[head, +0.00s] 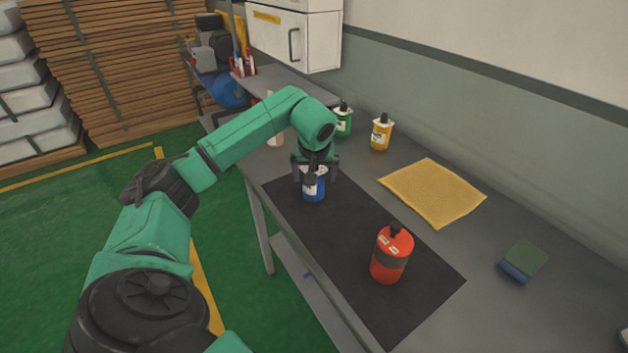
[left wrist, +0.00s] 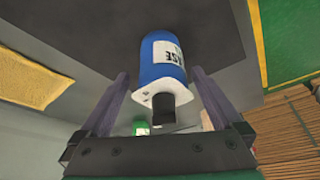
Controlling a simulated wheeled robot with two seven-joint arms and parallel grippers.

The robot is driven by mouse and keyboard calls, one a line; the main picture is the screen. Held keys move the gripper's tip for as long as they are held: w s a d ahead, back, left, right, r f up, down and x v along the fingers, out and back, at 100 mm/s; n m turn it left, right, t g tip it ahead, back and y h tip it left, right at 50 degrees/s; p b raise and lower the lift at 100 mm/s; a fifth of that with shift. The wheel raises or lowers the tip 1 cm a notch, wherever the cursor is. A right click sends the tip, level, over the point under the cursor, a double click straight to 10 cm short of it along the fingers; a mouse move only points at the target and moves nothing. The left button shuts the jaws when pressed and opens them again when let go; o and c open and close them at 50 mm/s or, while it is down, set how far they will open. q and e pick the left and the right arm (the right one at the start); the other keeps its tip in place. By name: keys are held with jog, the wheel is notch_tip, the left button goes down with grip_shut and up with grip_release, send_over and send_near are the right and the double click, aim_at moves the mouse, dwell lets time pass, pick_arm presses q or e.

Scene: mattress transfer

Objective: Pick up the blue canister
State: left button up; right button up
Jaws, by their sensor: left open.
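The blue canister (head: 314,188) stands upright on the black mat (head: 355,240), with a white label and a dark cap. My left gripper (head: 316,172) is above and around its upper part in the head view, one finger on each side. In the left wrist view the blue canister (left wrist: 163,62) shows between and beyond the two open fingers of the left gripper (left wrist: 160,85), with gaps on both sides. The gripper and wrist hide the canister's top in the head view. My right gripper is not in view.
A red canister (head: 391,256) stands on the mat's near part. Green (head: 343,122) and yellow (head: 380,133) bottles stand behind, near the wall. A yellow cloth (head: 432,191) and a sponge (head: 524,260) lie to the right. A white cabinet (head: 295,35) hangs at the back.

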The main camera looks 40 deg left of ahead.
pick_arm(q)
jog(key=p+x, duration=0.1)
jog(key=x, duration=0.3)
jog(key=shift+a, duration=0.15)
grip_shut()
